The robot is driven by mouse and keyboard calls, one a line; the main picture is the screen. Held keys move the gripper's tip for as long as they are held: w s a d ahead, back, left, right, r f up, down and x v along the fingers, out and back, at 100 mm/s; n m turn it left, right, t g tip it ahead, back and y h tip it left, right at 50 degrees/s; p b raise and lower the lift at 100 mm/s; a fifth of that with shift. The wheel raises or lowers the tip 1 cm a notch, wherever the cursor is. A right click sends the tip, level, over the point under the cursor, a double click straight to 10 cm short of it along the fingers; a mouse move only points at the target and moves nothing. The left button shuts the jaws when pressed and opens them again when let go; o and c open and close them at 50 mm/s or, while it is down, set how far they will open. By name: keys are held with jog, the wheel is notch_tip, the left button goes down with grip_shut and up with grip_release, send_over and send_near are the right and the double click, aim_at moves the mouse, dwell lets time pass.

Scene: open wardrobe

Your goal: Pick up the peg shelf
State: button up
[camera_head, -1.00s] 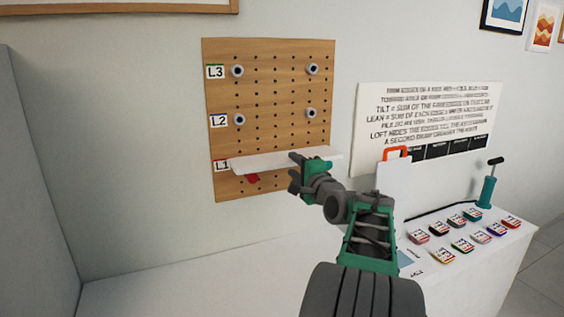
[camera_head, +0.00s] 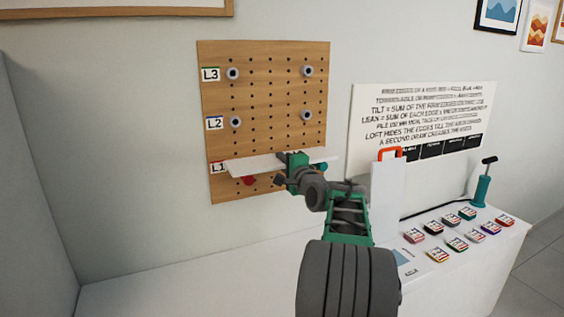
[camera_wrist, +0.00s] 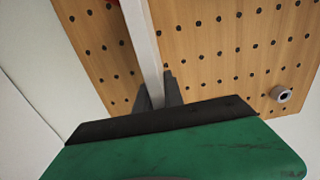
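The peg shelf is a thin white board (camera_head: 245,165) across the lower part of the wooden pegboard (camera_head: 265,105), by the label L1. It looks close to level in the head view. My gripper (camera_head: 283,167) is at the right half of its front edge. In the wrist view the shelf (camera_wrist: 149,60) is a white strip seen edge-on. The dark fingers (camera_wrist: 157,95) lie close on both sides of it and look shut on it. The shelf's supports and back edge are hidden.
Grey round pegs (camera_head: 307,71) sit at rows L3 and L2. A red piece (camera_head: 249,181) is under the shelf. On the right, a white counter (camera_head: 480,255) bears several coloured labelled blocks (camera_head: 457,243), a teal pump (camera_head: 483,185) and a white panel with an orange handle (camera_head: 389,180).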

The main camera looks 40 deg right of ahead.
grip_shut()
dwell(0.8)
jog(key=shift+r, duration=0.15)
